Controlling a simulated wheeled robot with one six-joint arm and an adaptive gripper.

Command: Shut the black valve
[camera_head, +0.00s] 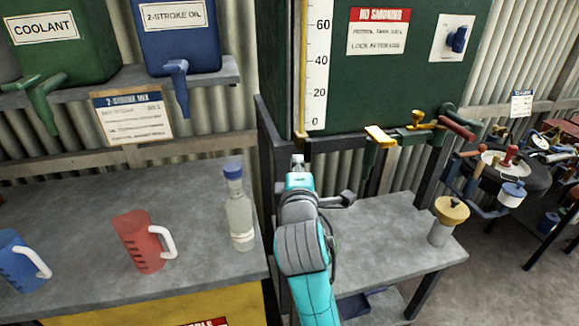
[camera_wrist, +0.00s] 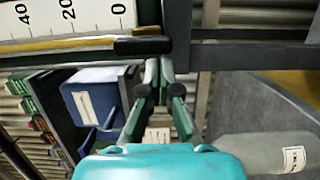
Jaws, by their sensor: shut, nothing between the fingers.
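My gripper (camera_head: 298,160) is shut and empty, just below the lower end of the sight gauge on the green tank (camera_head: 405,95). In the wrist view its fingertips (camera_wrist: 159,66) are together, close beside a short black piece (camera_wrist: 143,46) at the zero end of the gauge. This piece may be the black valve; I cannot tell for sure, nor whether it touches the fingers. In the head view no clearly black valve handle shows. A yellow handle (camera_head: 380,136), a brass valve (camera_head: 421,120) and a red-handled valve (camera_head: 457,127) sit along the tank's bottom edge.
A grey bench (camera_head: 185,188) at left holds a clear bottle (camera_head: 240,215), a red jug (camera_head: 142,243) and a blue jug (camera_head: 22,262). A yellow-topped container (camera_head: 450,218) stands on the lower table (camera_head: 385,235). A dark stand post (camera_head: 270,145) is close left of my gripper.

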